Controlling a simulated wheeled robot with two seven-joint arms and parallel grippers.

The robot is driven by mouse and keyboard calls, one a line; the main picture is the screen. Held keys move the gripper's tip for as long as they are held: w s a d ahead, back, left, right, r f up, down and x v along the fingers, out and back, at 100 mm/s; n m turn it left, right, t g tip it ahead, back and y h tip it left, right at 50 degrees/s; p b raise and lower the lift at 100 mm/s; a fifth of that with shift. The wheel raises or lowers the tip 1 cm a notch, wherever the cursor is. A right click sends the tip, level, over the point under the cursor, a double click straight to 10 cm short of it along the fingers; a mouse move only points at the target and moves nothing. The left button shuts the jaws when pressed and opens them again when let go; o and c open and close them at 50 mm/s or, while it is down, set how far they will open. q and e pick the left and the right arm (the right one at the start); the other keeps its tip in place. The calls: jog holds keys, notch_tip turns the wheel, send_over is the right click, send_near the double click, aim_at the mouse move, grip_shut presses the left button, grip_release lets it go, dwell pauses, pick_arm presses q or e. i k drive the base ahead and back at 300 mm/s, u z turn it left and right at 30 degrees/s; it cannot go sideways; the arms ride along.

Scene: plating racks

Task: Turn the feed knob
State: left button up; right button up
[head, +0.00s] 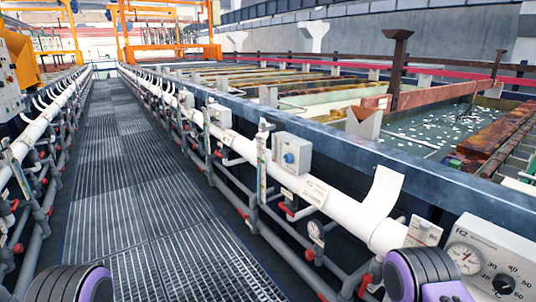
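Two knobs show, and I cannot tell which is the feed knob. A black knob (503,284) sits on a white control box (490,258) at the lower right, beside a round dial gauge (465,258). A blue knob (289,157) sits on a smaller grey box (292,153) farther along the tank wall. Black and purple rounded parts of my arms show at the bottom left and bottom right edges. No fingertips of either gripper are visible. Nothing touches either knob.
A grated walkway (130,190) runs ahead, clear, between pipe rows on both sides. A thick white pipe (330,203) with valves runs along the right tank. Open tanks (450,125) lie beyond the wall. An orange gantry (165,45) stands far ahead.

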aim_at(288, 157)
jog(key=z, duration=0.5)
jog(key=i, duration=0.9)
jog(key=z, duration=0.75)
